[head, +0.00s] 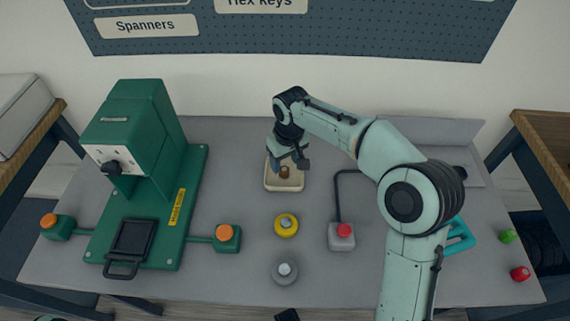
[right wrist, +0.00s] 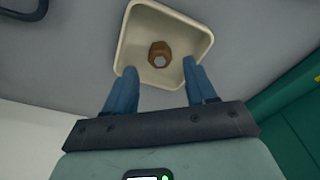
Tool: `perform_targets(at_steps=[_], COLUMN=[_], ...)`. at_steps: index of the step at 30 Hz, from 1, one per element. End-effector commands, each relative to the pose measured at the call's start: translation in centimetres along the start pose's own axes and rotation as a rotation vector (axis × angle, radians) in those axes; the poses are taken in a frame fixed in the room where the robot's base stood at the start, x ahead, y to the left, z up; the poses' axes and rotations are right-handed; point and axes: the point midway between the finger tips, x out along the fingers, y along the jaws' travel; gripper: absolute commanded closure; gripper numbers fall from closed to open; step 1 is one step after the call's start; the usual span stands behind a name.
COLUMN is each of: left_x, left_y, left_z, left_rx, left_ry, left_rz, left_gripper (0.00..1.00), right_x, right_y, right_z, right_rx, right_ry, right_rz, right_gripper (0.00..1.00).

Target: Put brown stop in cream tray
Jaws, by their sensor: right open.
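The cream tray (head: 271,183) lies on the grey bench, near the middle. The brown stop (head: 284,172) is inside it, and the right wrist view shows the stop (right wrist: 160,54) on the floor of the tray (right wrist: 137,22), clear of the walls. My right gripper (head: 286,162) is over the back of the tray. In the right wrist view its two blue fingers (right wrist: 160,68) are spread apart, one on each side of the stop, with a gap to it and nothing between them. My left gripper is not seen.
A green press (head: 135,140) stands at the left with orange buttons. A yellow stop (head: 286,225) and a grey stop (head: 285,270) are in front of the tray. A red-button box (head: 341,237) is to the right. Red (head: 520,273) and green (head: 508,236) pieces lie far right.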

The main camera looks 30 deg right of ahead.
Motion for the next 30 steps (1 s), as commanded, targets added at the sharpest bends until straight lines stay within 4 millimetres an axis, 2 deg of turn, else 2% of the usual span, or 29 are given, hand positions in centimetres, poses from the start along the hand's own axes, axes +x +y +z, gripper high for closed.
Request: perform_targets(at_steps=[1, 6, 12, 17, 30], left_x=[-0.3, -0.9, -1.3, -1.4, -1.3], left_y=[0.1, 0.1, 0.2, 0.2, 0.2], left_z=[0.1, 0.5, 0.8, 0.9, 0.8], left_rx=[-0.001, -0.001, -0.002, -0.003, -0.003], left_ry=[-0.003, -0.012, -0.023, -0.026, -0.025], left_rz=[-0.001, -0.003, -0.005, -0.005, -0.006], left_gripper=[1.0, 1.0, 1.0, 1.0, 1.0], right_x=[-1.6, -5.2, -8.0, -8.8, -8.7], right_y=[0.0, 0.0, 0.0, 0.0, 0.0], right_z=[-0.1, -0.1, -0.1, 0.0, 0.0], right_rx=[0.0, 0.0, -0.001, 0.0, 0.0], right_ry=[0.006, 0.005, 0.002, 0.0, 0.0], right_rz=[0.0, -0.001, -0.001, 0.0, 0.0], right_gripper=[0.44, 0.44, 0.44, 0.44, 0.44])
